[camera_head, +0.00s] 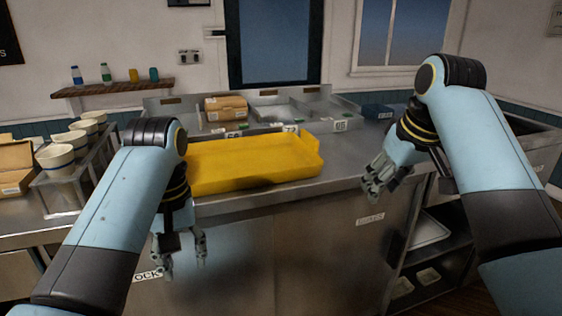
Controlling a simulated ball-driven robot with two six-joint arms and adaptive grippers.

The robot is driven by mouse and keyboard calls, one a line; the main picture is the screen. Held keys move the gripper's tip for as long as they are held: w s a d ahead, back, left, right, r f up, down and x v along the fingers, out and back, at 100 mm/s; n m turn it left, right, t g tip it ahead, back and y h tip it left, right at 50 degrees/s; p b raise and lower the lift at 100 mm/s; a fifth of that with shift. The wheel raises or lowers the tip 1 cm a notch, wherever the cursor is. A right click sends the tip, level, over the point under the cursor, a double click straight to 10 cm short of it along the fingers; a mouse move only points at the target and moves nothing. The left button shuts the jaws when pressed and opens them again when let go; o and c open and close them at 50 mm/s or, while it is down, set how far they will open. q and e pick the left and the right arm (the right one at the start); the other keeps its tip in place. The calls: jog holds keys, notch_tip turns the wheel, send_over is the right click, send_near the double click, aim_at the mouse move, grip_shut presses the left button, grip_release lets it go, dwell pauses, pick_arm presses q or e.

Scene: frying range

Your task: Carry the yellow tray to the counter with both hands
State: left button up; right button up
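The yellow tray (258,172) lies on the steel counter (345,172) in front of me, with raised edges at its back and right side. My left arm hides its left end. My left gripper (184,262) hangs in front of the counter's front face, below the tray, with its fingers apart and nothing between them. My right gripper (373,192) is to the right of the tray, near the counter's front edge, apart from the tray. Its fingers look spread and hold nothing that I can see.
Behind the tray are steel bins, a cardboard box (225,107) and number tags. Several bowls (55,156) stand on a rack at the left. A wall shelf (112,89) holds small bottles. Open shelves (430,262) with trays are at the lower right. Counter space right of the tray is clear.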

jog(key=v, duration=0.3)
jog(key=shift+r, duration=0.3)
